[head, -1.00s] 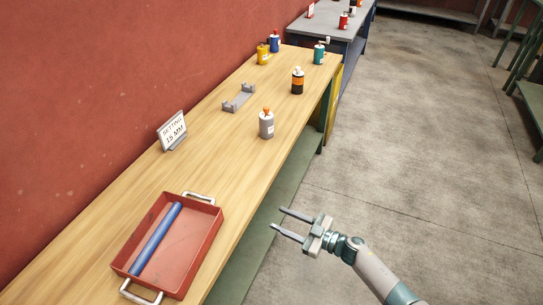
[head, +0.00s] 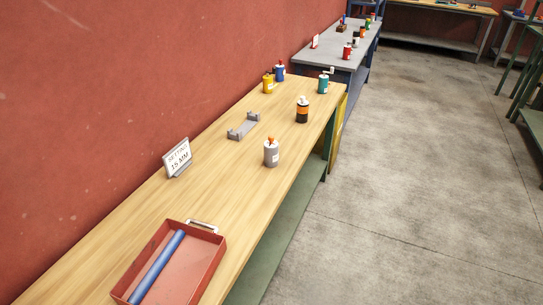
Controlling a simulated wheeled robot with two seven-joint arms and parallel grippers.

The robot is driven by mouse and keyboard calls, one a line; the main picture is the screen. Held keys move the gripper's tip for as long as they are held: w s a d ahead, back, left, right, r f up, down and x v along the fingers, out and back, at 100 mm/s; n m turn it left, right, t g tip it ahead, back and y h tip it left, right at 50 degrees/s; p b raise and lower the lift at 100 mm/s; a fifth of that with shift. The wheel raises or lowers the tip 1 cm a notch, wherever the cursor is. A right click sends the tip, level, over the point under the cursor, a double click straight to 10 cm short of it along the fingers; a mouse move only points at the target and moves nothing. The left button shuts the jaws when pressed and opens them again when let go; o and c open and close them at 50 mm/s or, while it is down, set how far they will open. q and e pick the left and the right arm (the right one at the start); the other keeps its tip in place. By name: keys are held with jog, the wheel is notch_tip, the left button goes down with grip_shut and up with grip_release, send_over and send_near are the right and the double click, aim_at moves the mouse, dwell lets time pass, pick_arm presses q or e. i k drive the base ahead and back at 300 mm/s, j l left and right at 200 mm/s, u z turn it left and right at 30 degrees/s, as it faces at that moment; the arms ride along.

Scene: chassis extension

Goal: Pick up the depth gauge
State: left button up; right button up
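I cannot tell a depth gauge for certain among the things in view. A blue rod (head: 158,266) lies lengthwise in a red tray (head: 218,262) on the near end of the wooden bench; the tray's near end is cut off by the frame. A small grey cradle (head: 243,126) with two raised ends stands empty farther along the bench. A sign (head: 177,158) reading "SETTING 15 MM" stands by the wall. Neither of my grippers is in view.
On the wooden bench (head: 215,190) stand a grey bottle (head: 271,154), an orange-black bottle (head: 302,112), and yellow (head: 268,85), blue (head: 279,73) and teal (head: 323,84) containers. A grey table (head: 330,57) holds more items beyond. The floor (head: 410,190) to the right is clear.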

aim_at(270, 152)
jog(key=i+l+u, duration=0.1)
jog(key=i+l, duration=0.4)
jog(key=l, duration=0.2)
jog(key=i+l+u, duration=0.25)
jog(key=i+l, duration=0.2)
jog(key=l, duration=0.3)
jog(key=i+l+u, duration=0.1)
jog(key=i+l, duration=0.15)
jog(key=l, duration=0.2)
